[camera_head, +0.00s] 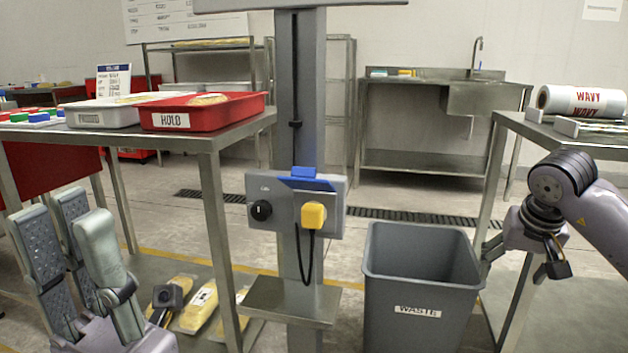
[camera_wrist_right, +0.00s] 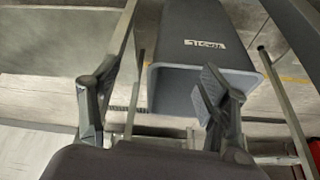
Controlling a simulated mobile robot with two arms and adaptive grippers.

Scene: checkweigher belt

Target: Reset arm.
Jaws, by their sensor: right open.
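A grey control box (camera_head: 332,218) is fixed to the grey column (camera_head: 300,100). It has a black knob (camera_head: 261,211), a yellow block (camera_head: 313,215) and a blue piece (camera_head: 303,178) above. No part is plainly marked as the reset arm. My left gripper (camera_head: 75,265) is at the lower left, left of the column; its textured finger pads show, apart and empty. My right gripper (camera_head: 490,255) is beyond the waste bin's right side, mostly hidden by my wrist. In the right wrist view my right gripper (camera_wrist_right: 155,95) has its fingers wide apart with nothing between them.
A grey waste bin (camera_head: 420,300) stands on the floor right of the column, also in the right wrist view (camera_wrist_right: 210,85). A red HOLD tray (camera_head: 255,108) and a white tray (camera_head: 100,115) sit on the left table (camera_head: 235,128). The right table (camera_head: 505,120) holds a labelled roll (camera_head: 560,99).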

